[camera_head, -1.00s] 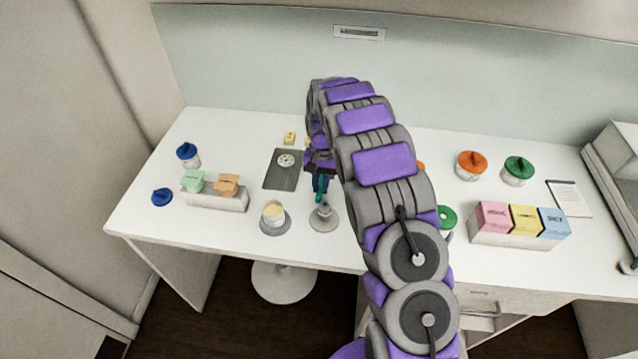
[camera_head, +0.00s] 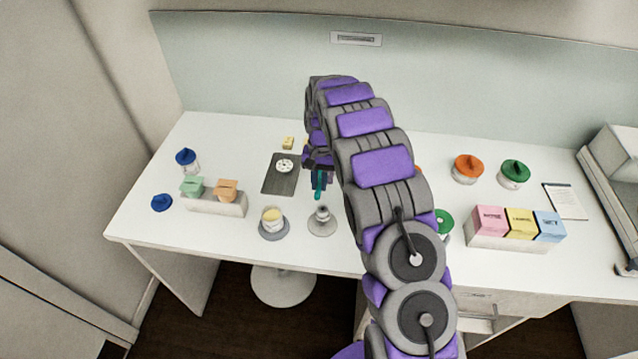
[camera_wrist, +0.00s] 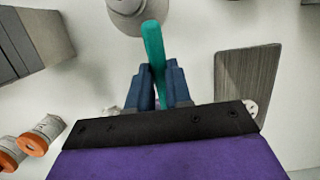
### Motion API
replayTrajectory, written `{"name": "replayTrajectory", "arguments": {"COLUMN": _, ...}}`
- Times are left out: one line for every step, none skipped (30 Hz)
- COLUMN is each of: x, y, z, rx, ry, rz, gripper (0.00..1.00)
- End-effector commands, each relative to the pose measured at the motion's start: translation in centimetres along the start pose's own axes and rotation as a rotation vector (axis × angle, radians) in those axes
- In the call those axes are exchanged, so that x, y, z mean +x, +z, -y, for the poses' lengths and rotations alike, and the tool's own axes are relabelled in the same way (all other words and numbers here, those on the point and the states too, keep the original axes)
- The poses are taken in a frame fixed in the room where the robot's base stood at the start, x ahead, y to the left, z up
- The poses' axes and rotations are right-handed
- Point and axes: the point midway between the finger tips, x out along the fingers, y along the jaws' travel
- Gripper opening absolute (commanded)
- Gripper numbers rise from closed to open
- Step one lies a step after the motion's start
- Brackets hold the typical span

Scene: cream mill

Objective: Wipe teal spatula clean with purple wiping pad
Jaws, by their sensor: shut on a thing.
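My gripper (camera_head: 318,183) is over the middle of the white table, right of the dark grey board. In the wrist view its two blue fingers (camera_wrist: 157,82) are shut on the teal spatula (camera_wrist: 153,42). One teal end of the spatula sticks out past the fingertips; the rest is hidden by the fingers and the gripper body. In the head view a short teal piece (camera_head: 319,191) shows below the gripper. I cannot make out the purple wiping pad with certainty; my arm has purple panels and covers part of the table.
A grey board (camera_head: 279,180) with a white round piece lies left of the gripper. A stand (camera_head: 322,225) and a cup on a saucer (camera_head: 272,220) are in front. Box holders (camera_head: 220,206) (camera_head: 500,242) stand at left and right. Lidded jars (camera_head: 467,170) are at right.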

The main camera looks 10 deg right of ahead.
Motion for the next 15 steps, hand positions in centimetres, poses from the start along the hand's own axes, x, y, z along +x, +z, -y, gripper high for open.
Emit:
{"name": "replayTrajectory", "arguments": {"x": -0.5, "y": 0.1, "z": 0.0, "rx": 0.0, "ry": 0.0, "rz": -0.001, "gripper": 0.0}}
{"name": "replayTrajectory", "arguments": {"x": -0.6, "y": 0.1, "z": 0.0, "rx": 0.0, "ry": 0.0, "rz": -0.001, "gripper": 0.0}}
{"name": "replayTrajectory", "arguments": {"x": -0.9, "y": 0.2, "z": 0.0, "rx": 0.0, "ry": 0.0, "rz": -0.001, "gripper": 0.0}}
{"name": "replayTrajectory", "arguments": {"x": -1.1, "y": 0.2, "z": 0.0, "rx": 0.0, "ry": 0.0, "rz": 0.0, "gripper": 0.0}}
{"name": "replayTrajectory", "arguments": {"x": -1.3, "y": 0.3, "z": 0.0, "rx": 0.0, "ry": 0.0, "rz": 0.0, "gripper": 0.0}}
{"name": "replayTrajectory", "arguments": {"x": -1.5, "y": 0.3, "z": 0.0, "rx": 0.0, "ry": 0.0, "rz": 0.0, "gripper": 0.0}}
{"name": "replayTrajectory", "arguments": {"x": -1.7, "y": 0.4, "z": 0.0, "rx": 0.0, "ry": 0.0, "rz": 0.0, "gripper": 0.0}}
{"name": "replayTrajectory", "arguments": {"x": -1.9, "y": 0.4, "z": 0.0, "rx": 0.0, "ry": 0.0, "rz": 0.0, "gripper": 0.0}}
{"name": "replayTrajectory", "arguments": {"x": -2.1, "y": 0.5, "z": 0.0, "rx": 0.0, "ry": 0.0, "rz": 0.0, "gripper": 0.0}}
{"name": "replayTrajectory", "arguments": {"x": -2.3, "y": 0.5, "z": 0.0, "rx": 0.0, "ry": 0.0, "rz": 0.001, "gripper": 0.0}}
{"name": "replayTrajectory", "arguments": {"x": -2.5, "y": 0.6, "z": 0.0, "rx": 0.0, "ry": 0.0, "rz": 0.0, "gripper": 0.0}}
{"name": "replayTrajectory", "arguments": {"x": -2.8, "y": 0.6, "z": 0.0, "rx": 0.0, "ry": 0.0, "rz": 0.001, "gripper": 0.0}}
{"name": "replayTrajectory", "arguments": {"x": -2.9, "y": 0.7, "z": 0.0, "rx": 0.0, "ry": 0.0, "rz": 0.001, "gripper": 0.0}}
{"name": "replayTrajectory", "arguments": {"x": -3.1, "y": 0.7, "z": 0.0, "rx": 0.0, "ry": 0.0, "rz": 0.0, "gripper": 0.0}}
{"name": "replayTrajectory", "arguments": {"x": -3.4, "y": 0.8, "z": 0.0, "rx": 0.0, "ry": 0.0, "rz": 0.0, "gripper": 0.0}}
